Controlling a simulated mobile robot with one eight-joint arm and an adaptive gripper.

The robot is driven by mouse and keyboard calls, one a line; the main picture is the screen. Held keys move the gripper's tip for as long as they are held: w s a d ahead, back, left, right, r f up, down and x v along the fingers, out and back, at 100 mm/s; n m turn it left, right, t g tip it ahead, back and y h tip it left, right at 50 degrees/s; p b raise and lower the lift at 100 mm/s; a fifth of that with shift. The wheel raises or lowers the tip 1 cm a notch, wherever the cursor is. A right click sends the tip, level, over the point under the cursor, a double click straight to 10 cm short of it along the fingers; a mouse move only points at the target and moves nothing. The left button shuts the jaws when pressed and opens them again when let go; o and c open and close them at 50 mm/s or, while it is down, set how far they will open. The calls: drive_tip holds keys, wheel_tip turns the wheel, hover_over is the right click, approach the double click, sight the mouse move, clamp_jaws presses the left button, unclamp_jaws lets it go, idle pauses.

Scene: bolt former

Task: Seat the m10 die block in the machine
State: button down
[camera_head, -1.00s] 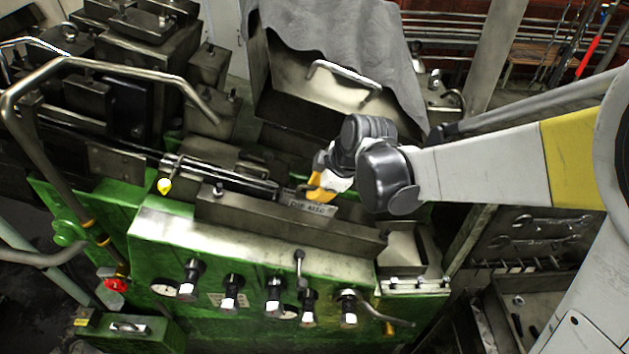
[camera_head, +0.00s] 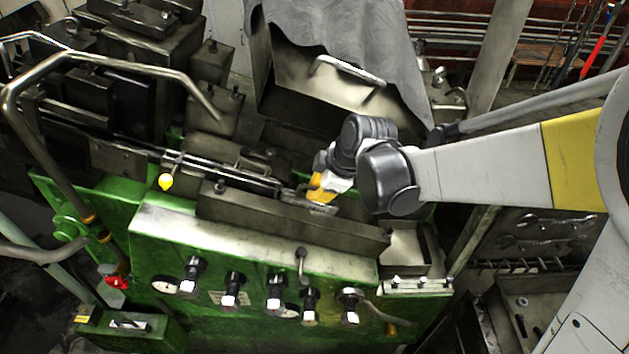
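My gripper (camera_head: 318,190), with a yellow-orange part at its end, reaches from the right into the open bed of the green machine (camera_head: 250,250). It is just behind the long grey front rail. A small metallic piece (camera_head: 320,208), likely the die block, shows right at the gripper's end, partly behind the rail. The fingertips are too small and hidden to tell whether they are shut on it. The seat in the machine is hidden behind the rail and my arm.
The front rail (camera_head: 250,218) stands along the machine's near edge. A raised guard with a handle (camera_head: 345,72) and a grey cloth (camera_head: 350,30) is behind my gripper. A bent pipe rail (camera_head: 130,60) stands at left. Valve knobs (camera_head: 275,290) line the front. A tool panel (camera_head: 545,230) is at right.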

drive_tip(key=shift+a+f+b, duration=0.35)
drive_tip(key=shift+f+b, duration=0.55)
drive_tip(key=shift+b, duration=0.2)
idle(0.5)
drive_tip(key=c, duration=0.9)
unclamp_jaws()
drive_tip(key=shift+f, duration=0.1)
drive_tip(key=shift+c, duration=0.2)
drive_tip(key=shift+s+d+r+p, duration=0.1)
drive_tip(key=shift+d+r+p, duration=0.1)
drive_tip(key=shift+r+p, duration=0.3)
drive_tip(key=shift+d+r+p, duration=0.15)
drive_tip(key=shift+r+p, duration=0.15)
drive_tip(key=shift+r, duration=0.4)
drive_tip(key=shift+d+r+p, duration=0.3)
drive_tip(key=shift+r+p, duration=0.15)
drive_tip(key=shift+r, duration=0.25)
drive_tip(key=shift+d+r+p, duration=0.35)
drive_tip(key=shift+r+p, duration=0.15)
drive_tip(key=shift+r, duration=0.25)
drive_tip(key=shift+d+r+p, duration=0.3)
drive_tip(key=shift+r+p, duration=0.15)
drive_tip(key=shift+r, duration=0.25)
drive_tip(key=shift+f, duration=0.1)
